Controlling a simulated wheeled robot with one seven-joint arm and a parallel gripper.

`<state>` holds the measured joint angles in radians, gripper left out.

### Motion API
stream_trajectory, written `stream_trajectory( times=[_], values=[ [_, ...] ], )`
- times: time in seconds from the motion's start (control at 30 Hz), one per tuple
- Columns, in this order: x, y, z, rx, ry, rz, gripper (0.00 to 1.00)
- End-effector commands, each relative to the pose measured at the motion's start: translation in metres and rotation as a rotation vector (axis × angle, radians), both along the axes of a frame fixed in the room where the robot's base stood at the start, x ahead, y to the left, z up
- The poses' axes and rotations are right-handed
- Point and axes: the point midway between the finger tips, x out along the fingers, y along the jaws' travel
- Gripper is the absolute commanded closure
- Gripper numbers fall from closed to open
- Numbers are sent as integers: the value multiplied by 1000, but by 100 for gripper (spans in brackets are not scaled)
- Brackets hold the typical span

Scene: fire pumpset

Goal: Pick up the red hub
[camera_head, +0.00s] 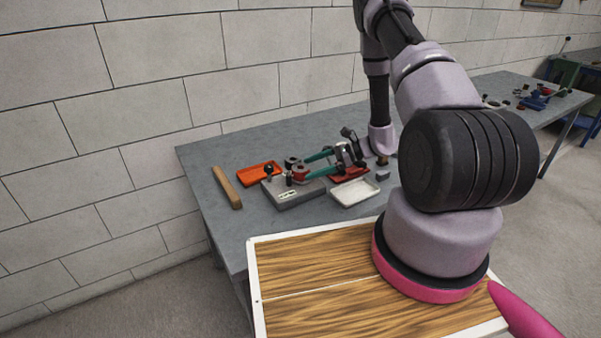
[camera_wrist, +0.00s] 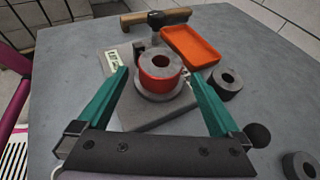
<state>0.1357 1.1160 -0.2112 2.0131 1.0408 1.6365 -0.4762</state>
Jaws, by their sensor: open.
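The red hub (camera_wrist: 158,82) is a short red cylinder with a grey top and a centre hole. It stands upright on a round grey seat on a grey block (camera_wrist: 150,117). In the head view the hub (camera_head: 299,172) is small on the grey block (camera_head: 296,196). My gripper (camera_wrist: 158,76) is open, its two teal fingers reaching toward the hub from either side. In the wrist view the fingertips appear left and right of the hub, with gaps showing; I cannot tell their exact height against it. In the head view my gripper (camera_head: 307,168) is at the hub.
An orange tray (camera_wrist: 190,46) lies behind the block. A dark ring (camera_wrist: 227,80) stands right of it, and another ring (camera_wrist: 300,166) is at lower right. A wooden-handled hammer (camera_wrist: 165,16) lies at the back. A white tray (camera_head: 355,192) is right of the block.

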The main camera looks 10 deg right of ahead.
Motion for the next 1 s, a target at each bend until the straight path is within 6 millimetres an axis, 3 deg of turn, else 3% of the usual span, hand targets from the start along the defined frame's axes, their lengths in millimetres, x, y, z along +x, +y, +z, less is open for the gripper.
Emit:
stream_trajectory(
  times=[0.2,0.43,0.47,0.7,0.73,1.0],
  values=[
    [4,24,-10,0,0,1,0],
    [5,25,-11,0,0,-1,0],
    [5,25,-11,0,0,-1,4],
    [5,25,-11,0,0,-1,96],
    [5,25,-11,0,0,-1,100],
    [5,25,-10,1,-1,-2,100]
  ],
)
